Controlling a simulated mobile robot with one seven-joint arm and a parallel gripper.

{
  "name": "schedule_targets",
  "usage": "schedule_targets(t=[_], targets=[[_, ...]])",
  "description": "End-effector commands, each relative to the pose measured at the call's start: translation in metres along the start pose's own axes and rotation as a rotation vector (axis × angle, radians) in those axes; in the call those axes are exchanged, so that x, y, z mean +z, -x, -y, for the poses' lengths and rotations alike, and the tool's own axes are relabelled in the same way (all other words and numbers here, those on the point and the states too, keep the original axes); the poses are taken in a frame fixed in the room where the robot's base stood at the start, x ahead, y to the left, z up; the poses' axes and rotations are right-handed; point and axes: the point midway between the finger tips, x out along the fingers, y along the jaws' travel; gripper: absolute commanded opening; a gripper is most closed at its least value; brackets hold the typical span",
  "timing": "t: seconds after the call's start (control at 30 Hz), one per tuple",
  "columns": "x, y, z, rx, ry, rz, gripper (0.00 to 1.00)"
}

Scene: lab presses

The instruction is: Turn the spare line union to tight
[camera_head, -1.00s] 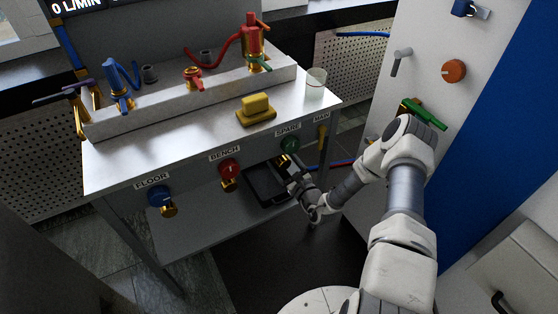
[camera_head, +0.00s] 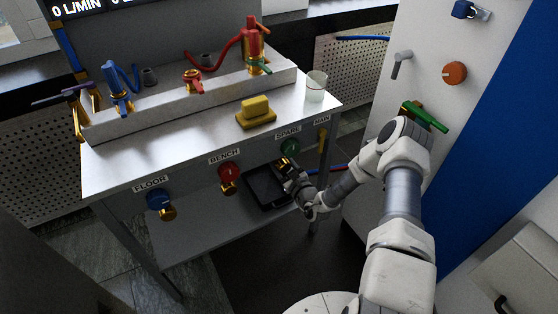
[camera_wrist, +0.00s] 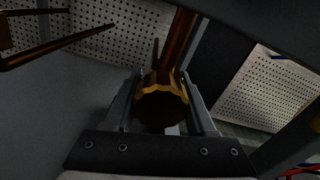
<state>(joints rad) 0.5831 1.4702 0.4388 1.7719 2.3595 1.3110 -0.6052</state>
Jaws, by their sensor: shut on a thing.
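The spare line union is a brass, knurled nut (camera_wrist: 162,102) in the middle of the wrist view. My gripper (camera_wrist: 163,88) has one finger on each side of it and is shut on it. In the head view the union (camera_head: 282,162) is a small brass patch just below the green SPARE valve (camera_head: 290,147). My gripper (camera_head: 289,173) reaches it from below right and hides part of it. How tight the union is cannot be told.
The red BENCH valve (camera_head: 229,173) and blue FLOOR valve (camera_head: 160,199) hang to the left. The yellow MAIN handle (camera_head: 322,139) is close on the right. A black tray (camera_head: 262,190) lies on the shelf below. A cup (camera_head: 316,86) stands on the bench top (camera_head: 200,140).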

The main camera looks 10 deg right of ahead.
Motion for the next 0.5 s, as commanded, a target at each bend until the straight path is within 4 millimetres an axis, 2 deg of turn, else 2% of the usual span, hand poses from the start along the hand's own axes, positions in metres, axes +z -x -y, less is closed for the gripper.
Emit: schedule_targets(t=[0.17,0.5], targets=[[0.0007,0.0008,0.0005,-0.001,-0.046,-0.001,0.00],[0.0000,0.0008,-0.0005,-0.002,-0.275,-0.001,0.00]])
